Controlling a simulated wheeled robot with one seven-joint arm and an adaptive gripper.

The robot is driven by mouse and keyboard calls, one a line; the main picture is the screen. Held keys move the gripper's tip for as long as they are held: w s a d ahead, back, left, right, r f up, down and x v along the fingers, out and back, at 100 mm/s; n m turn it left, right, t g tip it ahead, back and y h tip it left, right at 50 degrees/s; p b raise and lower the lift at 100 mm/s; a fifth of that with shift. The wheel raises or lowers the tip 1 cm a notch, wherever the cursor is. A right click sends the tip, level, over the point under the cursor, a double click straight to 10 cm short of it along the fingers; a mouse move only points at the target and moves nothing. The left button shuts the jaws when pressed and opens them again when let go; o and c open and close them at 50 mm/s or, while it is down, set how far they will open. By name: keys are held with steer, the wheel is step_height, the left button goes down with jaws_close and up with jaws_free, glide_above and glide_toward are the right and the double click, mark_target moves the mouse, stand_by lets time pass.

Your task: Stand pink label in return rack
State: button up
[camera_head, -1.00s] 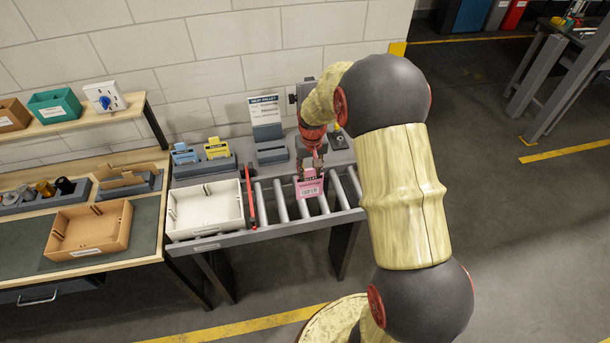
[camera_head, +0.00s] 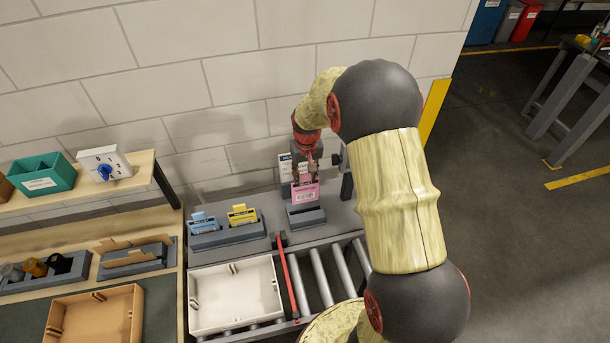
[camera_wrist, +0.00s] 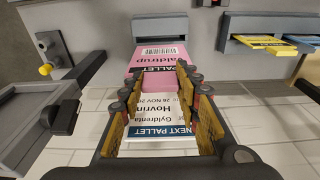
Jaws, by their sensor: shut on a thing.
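The pink label (camera_head: 305,193) is held upright in my gripper (camera_head: 304,172), which is shut on it. The label hangs in front of the white sign card (camera_head: 286,168), above the small grey sign stand (camera_head: 306,216). In the wrist view the pink label (camera_wrist: 158,60) lies beyond my fingertips (camera_wrist: 158,92), with its barcode end outward. The grey rack (camera_head: 225,234) with a blue label (camera_head: 204,222) and a yellow label (camera_head: 242,214) standing in it is left of my gripper. It also shows at upper right in the wrist view (camera_wrist: 262,38).
A white tray (camera_head: 236,296) sits on the roller conveyor left of a red bar (camera_head: 288,280). Bare rollers (camera_head: 335,275) lie to the right. The block wall is close behind. A workbench with a brown tray (camera_head: 95,318) and a teal bin (camera_head: 42,176) stands at left.

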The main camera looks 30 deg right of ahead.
mark_target(305, 185)
steer(key=shift+w, duration=0.15)
steer(key=shift+r, duration=0.1)
steer(key=shift+f+b, duration=0.5)
steer(key=shift+f, duration=0.15)
steer(key=shift+f+b, duration=1.15)
steer(key=shift+f, duration=0.8)
